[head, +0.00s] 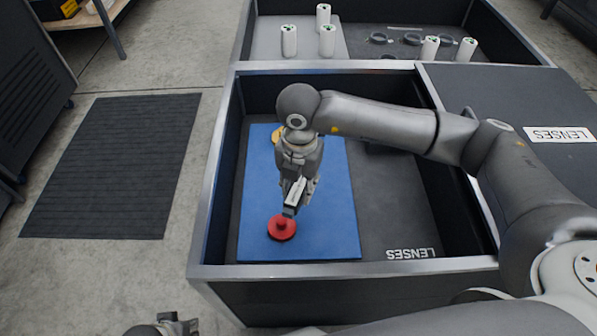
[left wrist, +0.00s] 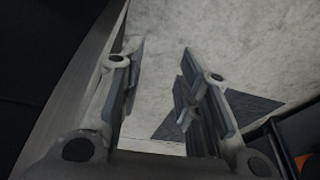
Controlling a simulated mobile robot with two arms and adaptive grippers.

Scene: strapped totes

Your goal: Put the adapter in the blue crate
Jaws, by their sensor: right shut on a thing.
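A red round piece with a raised knob (head: 281,229), which may be the adapter, is on the blue panel (head: 338,215) in the left part of the dark tote. My right gripper (head: 290,211) points down at its knob and is shut on it. The fingertips partly hide the knob. A yellow piece (head: 277,134) lies farther back on the blue panel, partly behind my right arm. My left gripper (head: 178,326) is at the bottom edge, outside the tote. In the left wrist view it (left wrist: 160,85) is open and empty. I see no separate blue crate.
The tote's metal rim (head: 213,190) surrounds the panel. Its right part has a dark floor marked LENSES (head: 411,253). A dark lid (head: 510,110) lies to the right. Several white cylinders (head: 327,40) and dark rings (head: 412,39) are in the tote behind. A dark mat (head: 115,165) lies on the floor.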

